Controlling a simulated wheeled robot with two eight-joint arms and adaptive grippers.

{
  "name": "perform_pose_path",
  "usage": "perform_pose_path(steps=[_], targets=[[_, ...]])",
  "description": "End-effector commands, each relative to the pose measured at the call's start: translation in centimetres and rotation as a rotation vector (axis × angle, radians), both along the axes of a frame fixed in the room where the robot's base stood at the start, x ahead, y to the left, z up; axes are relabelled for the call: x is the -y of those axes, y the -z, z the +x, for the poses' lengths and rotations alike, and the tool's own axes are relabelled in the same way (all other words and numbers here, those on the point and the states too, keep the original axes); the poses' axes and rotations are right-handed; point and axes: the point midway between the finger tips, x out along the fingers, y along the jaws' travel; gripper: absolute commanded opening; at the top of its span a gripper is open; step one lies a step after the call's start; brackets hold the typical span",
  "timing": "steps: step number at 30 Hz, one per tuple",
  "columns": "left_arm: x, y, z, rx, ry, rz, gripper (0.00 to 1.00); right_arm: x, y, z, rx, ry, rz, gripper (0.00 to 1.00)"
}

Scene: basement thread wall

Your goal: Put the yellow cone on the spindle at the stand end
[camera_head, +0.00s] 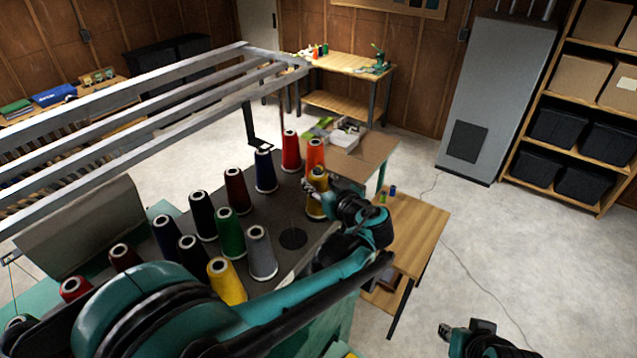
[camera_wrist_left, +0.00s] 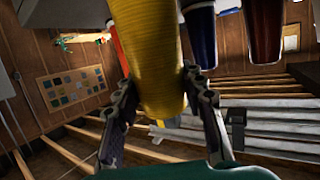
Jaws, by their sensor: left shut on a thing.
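My left gripper (camera_head: 311,186) is shut on a yellow cone (camera_head: 317,208) at the right side of the dark stand top (camera_head: 275,208). In the left wrist view the yellow cone (camera_wrist_left: 150,55) sits between the two fingers (camera_wrist_left: 160,90). I cannot tell whether its base touches the stand. A bare thin spindle with a round dark base (camera_head: 293,238) stands left of the held cone, near the grey cone (camera_head: 261,253). My right gripper (camera_head: 465,328) is at the bottom right, away from the stand; its jaws are unclear.
Several other cones stand in rows on the stand, including another yellow one (camera_head: 226,281), a green one (camera_head: 230,234) and an orange one (camera_head: 315,155) close behind the held cone. Metal rails (camera_head: 150,115) run above at left. A wooden table (camera_head: 415,228) stands at right.

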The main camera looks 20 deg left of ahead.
Motion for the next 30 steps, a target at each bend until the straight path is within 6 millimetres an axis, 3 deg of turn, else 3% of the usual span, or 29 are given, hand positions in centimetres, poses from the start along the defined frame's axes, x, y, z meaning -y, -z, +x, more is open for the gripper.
perform_pose_path(steps=[10, 11, 13, 23, 30], targets=[[0.0, 0.5, 0.0, 0.000, 0.000, 0.000, 0.07, 0.0, 0.5, 0.0, 0.000, 0.000, 0.000, 0.28], [0.0, 0.5, 0.0, 0.000, 0.000, 0.000, 0.45, 0.0, 0.5, 0.0, 0.000, 0.000, 0.000, 0.28], [0.0, 0.5, 0.0, 0.000, 0.000, 0.000, 0.64, 0.0, 0.5, 0.0, 0.000, 0.000, 0.000, 0.28], [0.1, 0.5, -0.1, 0.000, 0.001, 0.000, 0.64, 0.0, 0.5, 0.0, 0.000, 0.000, 0.000, 0.28], [2.3, -0.5, -2.5, 0.000, 0.005, 0.002, 0.64, 0.0, 0.5, 0.0, 0.000, 0.000, 0.000, 0.28]])
